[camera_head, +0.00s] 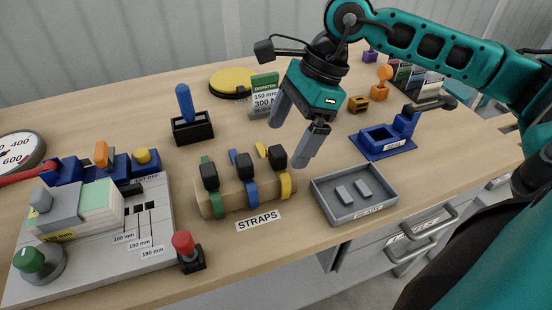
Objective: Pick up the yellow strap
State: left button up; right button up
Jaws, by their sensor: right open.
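The yellow strap (286,186) is wrapped around the right end of a light wooden roll (235,198), with a black buckle on top. A blue strap (251,193) and a green strap (218,205) sit on the same roll to its left. A "STRAPS" label lies on the table in front. My right gripper (291,133) is open and empty, its fingers pointing down, above and behind the yellow strap in the picture and apart from it. My left gripper is not in view.
A grey tray (333,213) with two small grey blocks stands right of the roll. A blue fixture (384,152) is farther right. A blue-handled joystick (190,122) stands behind left.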

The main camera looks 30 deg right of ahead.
aim_at(280, 150)
jog(key=x, duration=0.5)
jog(key=shift+w+a, duration=0.1)
jog(key=shift+a, duration=0.1)
jog(key=shift+c, duration=0.4)
jog(key=shift+r, duration=0.1)
jog(key=c, duration=0.7)
